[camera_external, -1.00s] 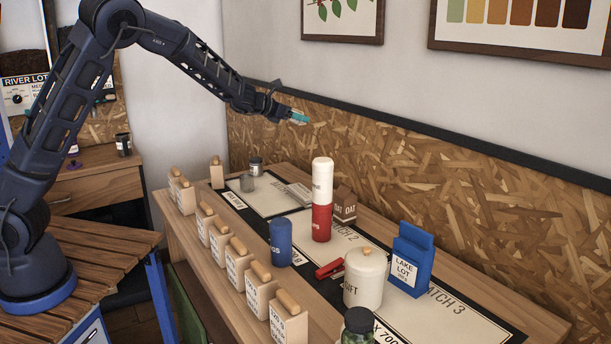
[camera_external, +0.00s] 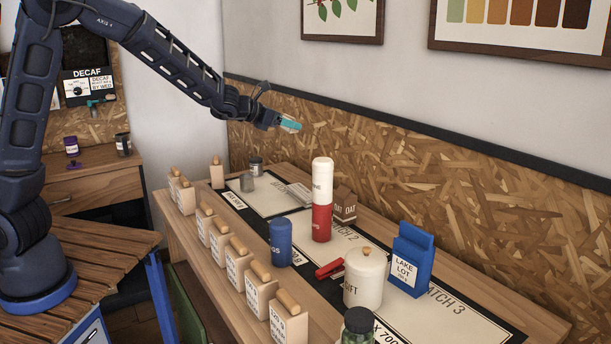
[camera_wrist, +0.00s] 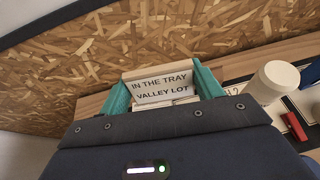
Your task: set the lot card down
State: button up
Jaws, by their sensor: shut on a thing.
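The lot card (camera_wrist: 160,88), pale with dark text "IN THE TRAY VALLEY LOT", sits between the teal fingers of my gripper (camera_wrist: 163,90) in the wrist view. My gripper is shut on it. In the external view my gripper (camera_external: 289,125) is in the air above the far part of the bench, in front of the chipboard wall panel. The card is too small to make out there. The bench top (camera_external: 318,313) lies below, with pale marked batch areas, the nearest labelled "BATCH 3" (camera_external: 430,318).
A red-and-white canister stack (camera_external: 321,205) stands mid-bench. A blue cylinder (camera_external: 281,243), white lidded jar (camera_external: 365,280), red clip-like item (camera_external: 329,269) and blue "LAKE LOT" bag (camera_external: 411,262) stand around it. Several wooden-topped blocks (camera_external: 238,268) line the left edge. The far pale area (camera_external: 262,203) has bare room.

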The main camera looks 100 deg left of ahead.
jog(key=w+d+m+t+h, duration=0.1)
jog(key=w+d, duration=0.3)
jog(key=d, duration=0.2)
jog(key=w+d+m+h, duration=0.1)
jog(key=w+d, duration=0.3)
jog(key=d, duration=0.3)
jog(key=w+d+m+t+h, duration=0.1)
jog(key=w+d+m+h, duration=0.1)
jog(key=d, duration=1.8)
jog(key=w+d+m+t+h, duration=0.1)
jog(key=w+d+m+h, duration=0.2)
jog(key=d, duration=1.7)
jog(key=shift+w+d+m+h, duration=0.15)
jog(key=shift+d+m+h, duration=0.2)
jog(key=shift+h, duration=0.35)
jog(key=shift+r, duration=0.1)
